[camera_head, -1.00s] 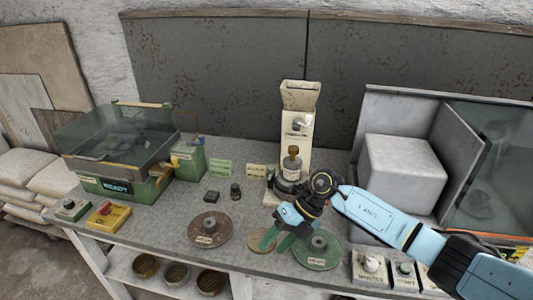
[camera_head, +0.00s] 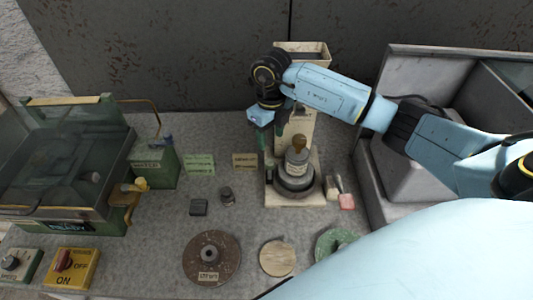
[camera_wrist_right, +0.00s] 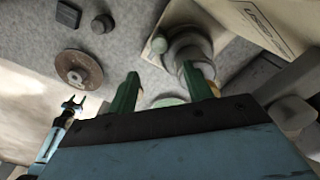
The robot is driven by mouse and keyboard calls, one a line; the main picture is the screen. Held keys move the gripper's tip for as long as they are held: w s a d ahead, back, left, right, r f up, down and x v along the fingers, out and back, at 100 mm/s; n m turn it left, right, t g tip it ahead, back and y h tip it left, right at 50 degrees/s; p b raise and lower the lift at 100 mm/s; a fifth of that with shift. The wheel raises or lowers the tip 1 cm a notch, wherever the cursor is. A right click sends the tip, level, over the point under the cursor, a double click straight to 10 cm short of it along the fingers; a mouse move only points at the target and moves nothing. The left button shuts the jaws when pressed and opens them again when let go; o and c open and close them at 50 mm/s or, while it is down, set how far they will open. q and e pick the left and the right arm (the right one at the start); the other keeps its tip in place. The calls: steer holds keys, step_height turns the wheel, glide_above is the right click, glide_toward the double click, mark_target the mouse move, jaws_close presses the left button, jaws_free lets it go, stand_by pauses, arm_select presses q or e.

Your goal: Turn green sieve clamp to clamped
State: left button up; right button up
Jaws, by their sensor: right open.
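No part labelled as the sieve clamp is legible. A green disc (camera_head: 333,243) lies at the front right of the bench, partly hidden by my arm. The green machine (camera_head: 65,215) with a clear lid stands at the left; a yellow-ended lever (camera_head: 135,186) is at its right side. My right gripper (camera_head: 264,140) is open and empty, left of the pale tower (camera_head: 297,135) and behind the dark-based stand with a brass knob (camera_head: 299,144). Its green fingers (camera_wrist_right: 160,92) are spread in the wrist view. My left gripper (camera_wrist_right: 73,104) appears there, small, prongs apart.
A brown disc (camera_head: 211,245) and a wooden disc (camera_head: 277,258) lie at the front. A dark block (camera_head: 198,207) and a small black knob (camera_head: 227,195) stand mid-bench. A red switch on a yellow box (camera_head: 72,265) is at front left. A grey enclosure (camera_head: 425,75) is at right.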

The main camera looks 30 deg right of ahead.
glide_above(270, 161)
steer(key=f, duration=0.4)
steer(key=shift+s+a, duration=0.15)
steer(key=shift+s, duration=0.1)
step_height(270, 161, down, 6)
steer(key=shift+w+r+p, duration=0.15)
steer(key=shift+r+p, duration=0.05)
steer(key=shift+p, duration=0.25)
steer(key=shift+f, duration=0.5)
steer(key=c, duration=1)
arm_select(q)
steer(key=shift+w+r, duration=0.6)
arm_select(e)
steer(key=shift+o, duration=0.2)
